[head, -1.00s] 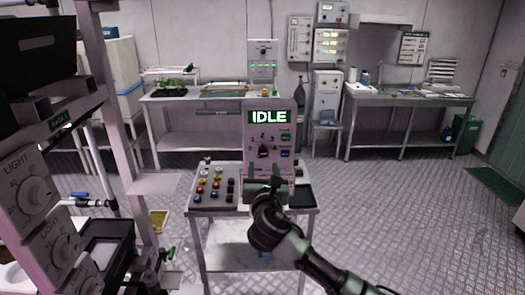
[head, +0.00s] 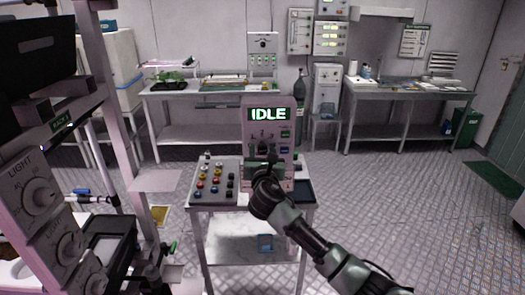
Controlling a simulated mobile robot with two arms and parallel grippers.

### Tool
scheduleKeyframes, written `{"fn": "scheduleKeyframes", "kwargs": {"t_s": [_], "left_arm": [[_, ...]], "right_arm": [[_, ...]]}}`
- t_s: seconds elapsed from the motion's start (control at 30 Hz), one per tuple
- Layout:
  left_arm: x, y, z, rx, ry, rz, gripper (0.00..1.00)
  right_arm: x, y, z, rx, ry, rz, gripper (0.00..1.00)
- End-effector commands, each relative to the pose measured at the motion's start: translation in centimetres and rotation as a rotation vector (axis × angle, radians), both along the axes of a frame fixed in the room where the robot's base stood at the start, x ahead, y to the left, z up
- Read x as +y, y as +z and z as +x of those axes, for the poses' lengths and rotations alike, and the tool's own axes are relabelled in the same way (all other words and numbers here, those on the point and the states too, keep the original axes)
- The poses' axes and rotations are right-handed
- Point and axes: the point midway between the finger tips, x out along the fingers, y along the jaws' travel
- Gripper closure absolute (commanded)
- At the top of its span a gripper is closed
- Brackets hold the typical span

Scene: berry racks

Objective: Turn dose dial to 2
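The dosing unit (head: 284,104) is a pale upright panel on a small metal cart, and its green display (head: 269,114) reads IDLE. The dark dose dial (head: 262,146) sits on the panel below the display, with small number marks around its top. The dial's pointer direction is too small and too covered to tell. My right gripper (head: 266,164) is in front of the panel at the dial's lower edge and hides part of it. I cannot tell whether it touches the dial or how far its fingers are apart. My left gripper is not in view.
A tray of coloured knobs (head: 204,190) lies on the cart left of the panel, and a dark tray (head: 304,191) lies at its right. A rack with LIGHT dials (head: 38,198) stands close at the left. Benches line the back wall.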

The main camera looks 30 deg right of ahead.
Motion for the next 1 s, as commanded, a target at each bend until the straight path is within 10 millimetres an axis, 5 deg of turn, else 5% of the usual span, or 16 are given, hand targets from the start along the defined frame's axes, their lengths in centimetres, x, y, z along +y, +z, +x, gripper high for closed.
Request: {"fn": "scheduleKeyframes", "kwargs": {"t_s": [0.03,0.13,0.57,1.0], "left_arm": [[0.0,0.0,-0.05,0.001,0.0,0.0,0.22],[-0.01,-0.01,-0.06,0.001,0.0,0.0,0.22],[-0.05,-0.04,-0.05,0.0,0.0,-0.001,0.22],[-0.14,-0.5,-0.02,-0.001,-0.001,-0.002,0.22]], "right_arm": [[0.01,-0.01,0.0,0.0,0.0,0.0,0.73],[0.02,-0.02,-0.01,0.0,0.0,0.0,1.0],[0.06,-0.1,-0.01,-0.034,0.0,0.059,1.0],[0.09,-0.2,-0.01,-0.22,0.0,0.363,1.0]]}}
